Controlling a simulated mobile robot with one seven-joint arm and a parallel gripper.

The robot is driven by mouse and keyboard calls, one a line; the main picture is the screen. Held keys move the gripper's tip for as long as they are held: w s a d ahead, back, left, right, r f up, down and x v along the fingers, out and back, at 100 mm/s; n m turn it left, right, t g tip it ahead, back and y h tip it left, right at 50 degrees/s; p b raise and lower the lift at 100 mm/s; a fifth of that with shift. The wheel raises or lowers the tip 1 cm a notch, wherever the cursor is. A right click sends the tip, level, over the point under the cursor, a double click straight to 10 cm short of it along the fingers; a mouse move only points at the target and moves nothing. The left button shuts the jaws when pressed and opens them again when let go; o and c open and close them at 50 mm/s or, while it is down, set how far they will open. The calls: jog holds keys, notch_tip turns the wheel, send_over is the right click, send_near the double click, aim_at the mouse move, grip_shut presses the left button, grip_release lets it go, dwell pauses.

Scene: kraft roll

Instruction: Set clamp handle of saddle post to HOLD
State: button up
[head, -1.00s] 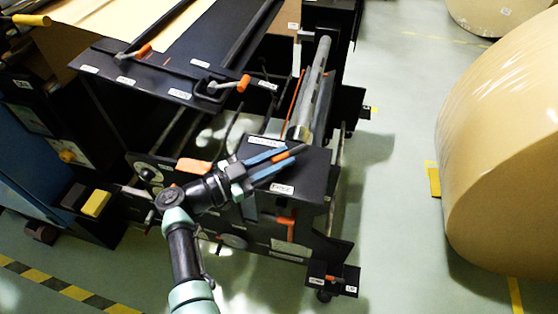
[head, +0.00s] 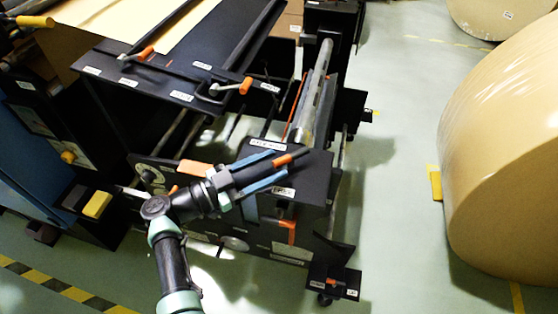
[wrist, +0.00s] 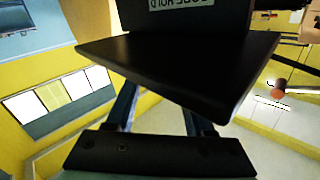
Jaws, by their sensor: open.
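The saddle post (head: 312,178) is a black box-like housing right of centre in the head view. It has a white label on its top left edge and another near its front edge, both too small to read surely. The clamp handle (head: 297,155) is a dark bar with an orange band, lying over the post's top and pointing to the upper right. My gripper (head: 280,163) is open, its blue fingers on either side of the handle; contact cannot be told. In the wrist view a black slab (wrist: 180,65) covers much of the space between and beyond my fingers (wrist: 158,112).
A steel shaft (head: 318,85) rises behind the post. A black table (head: 185,78) with orange-tipped cranks is at the upper left. A big kraft roll (head: 510,160) stands at the right, with clear floor (head: 400,200) between it and the post.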

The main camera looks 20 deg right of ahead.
jog(key=s+a+b, duration=0.1)
jog(key=a, duration=0.8)
jog(key=shift+s+a, duration=0.4)
